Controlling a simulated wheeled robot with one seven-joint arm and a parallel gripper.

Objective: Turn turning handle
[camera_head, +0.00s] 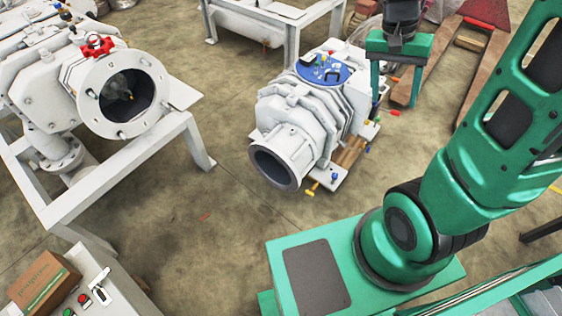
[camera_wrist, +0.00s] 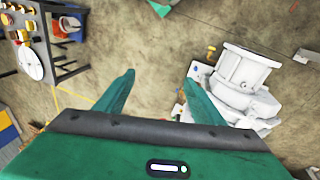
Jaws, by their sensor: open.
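A white lever-like handle (camera_head: 101,290) sits on a pale control box (camera_head: 122,305) at the bottom left of the head view, beside a red and a green button. A red knob-like handle (camera_head: 97,45) sits on top of the large pale machine (camera_head: 40,88) at the upper left. I cannot tell for sure which of them is the turning handle. My gripper (camera_head: 396,97) is open and empty, fingers pointing down, at the upper right, far from both. Its two green fingers also show in the wrist view (camera_wrist: 158,82), with only floor between them.
A smaller white pump (camera_head: 305,110) with a blue top plate (camera_head: 325,71) stands left of my gripper; it also shows in the wrist view (camera_wrist: 240,85). A cardboard box (camera_head: 42,284) lies by the control box. The floor (camera_head: 195,225) between the machines is clear.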

